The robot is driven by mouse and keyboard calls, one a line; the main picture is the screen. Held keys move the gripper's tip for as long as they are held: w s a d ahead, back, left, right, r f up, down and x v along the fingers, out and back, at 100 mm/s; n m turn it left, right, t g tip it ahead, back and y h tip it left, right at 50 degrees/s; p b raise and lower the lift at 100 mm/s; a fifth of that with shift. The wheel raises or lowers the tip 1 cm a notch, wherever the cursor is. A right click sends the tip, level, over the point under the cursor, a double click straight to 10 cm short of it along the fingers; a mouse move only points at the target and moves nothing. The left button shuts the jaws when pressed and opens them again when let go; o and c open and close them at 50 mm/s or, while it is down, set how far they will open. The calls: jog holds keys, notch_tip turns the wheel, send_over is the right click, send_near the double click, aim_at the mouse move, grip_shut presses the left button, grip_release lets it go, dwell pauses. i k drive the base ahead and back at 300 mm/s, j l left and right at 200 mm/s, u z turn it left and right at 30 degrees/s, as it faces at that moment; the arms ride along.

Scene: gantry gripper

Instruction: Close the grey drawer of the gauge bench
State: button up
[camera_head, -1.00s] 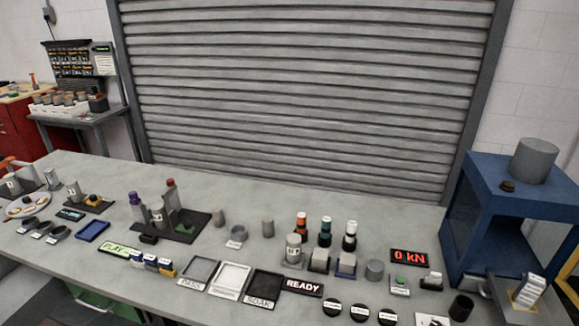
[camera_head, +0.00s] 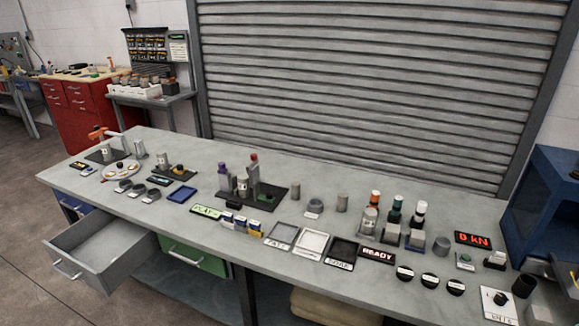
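The grey drawer (camera_head: 98,262) of the gauge bench (camera_head: 330,176) is pulled out at the bench's left front. It looks empty inside, and its front panel with a bar handle (camera_head: 68,270) faces the lower left. A green drawer (camera_head: 192,254) to its right and a blue drawer (camera_head: 74,206) to its left look shut. My gripper is not in view.
The bench top holds many small items: trays, a READY sign (camera_head: 376,254), bottles (camera_head: 375,199) and a dark fixture plate (camera_head: 215,192). A blue press frame (camera_head: 548,200) stands at the right. Open floor (camera_head: 30,180) lies left of the drawer.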

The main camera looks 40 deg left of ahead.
aim_at(86, 248)
jog(key=j+u, duration=0.1)
jog(key=u, duration=2.9)
jog(key=i+j, duration=0.15)
jog(key=i, duration=0.85)
jog(key=l+z, duration=0.05)
